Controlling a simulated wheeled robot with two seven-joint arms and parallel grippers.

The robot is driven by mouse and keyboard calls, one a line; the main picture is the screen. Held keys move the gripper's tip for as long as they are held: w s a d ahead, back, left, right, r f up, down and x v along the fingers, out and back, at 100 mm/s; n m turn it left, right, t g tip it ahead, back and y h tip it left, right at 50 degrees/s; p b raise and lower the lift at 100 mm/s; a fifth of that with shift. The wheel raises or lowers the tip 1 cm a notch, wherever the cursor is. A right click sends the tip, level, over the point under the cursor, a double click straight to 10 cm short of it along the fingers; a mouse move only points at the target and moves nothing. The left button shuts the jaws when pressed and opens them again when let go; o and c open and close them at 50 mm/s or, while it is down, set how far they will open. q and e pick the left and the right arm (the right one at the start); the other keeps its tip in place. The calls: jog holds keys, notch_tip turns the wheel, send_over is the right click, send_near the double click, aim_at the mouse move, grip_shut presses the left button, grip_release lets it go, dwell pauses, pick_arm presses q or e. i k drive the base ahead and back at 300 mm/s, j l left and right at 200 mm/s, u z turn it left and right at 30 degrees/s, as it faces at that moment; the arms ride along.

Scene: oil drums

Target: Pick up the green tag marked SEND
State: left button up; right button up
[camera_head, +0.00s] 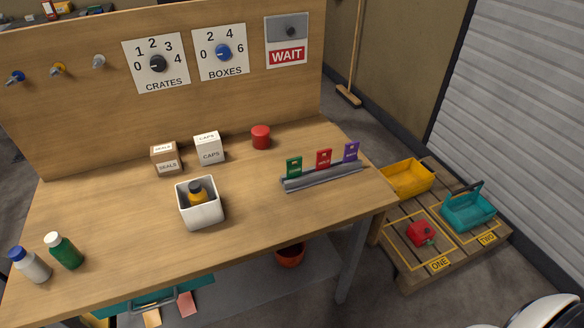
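A green tag (293,167) stands upright at the left end of a grey slotted rail (324,178) on the right part of the wooden table. The writing on it is too small to read. A red tag (323,158) stands in the middle of the rail and a purple tag (350,151) at its right end. The tags stand apart from each other. Neither of my grippers shows in the head view.
A white bin (199,205) with a yellow bottle, two small boxes labelled SEALS (166,161) and CAPS (208,151), and a red can (261,137) stand left of the rail. White and green bottles (64,252) stand front left. Table in front of the rail is clear.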

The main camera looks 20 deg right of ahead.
aim_at(293, 170)
jog(key=i+l, duration=0.1)
jog(key=l, duration=0.35)
jog(key=i+l, duration=0.1)
jog(key=l, duration=0.3)
jog(key=i+l, duration=0.1)
jog(key=l, duration=0.35)
jog(key=k+l, duration=0.9)
jog(key=l, duration=0.2)
jog(key=i, duration=0.55)
jog(key=u, duration=0.05)
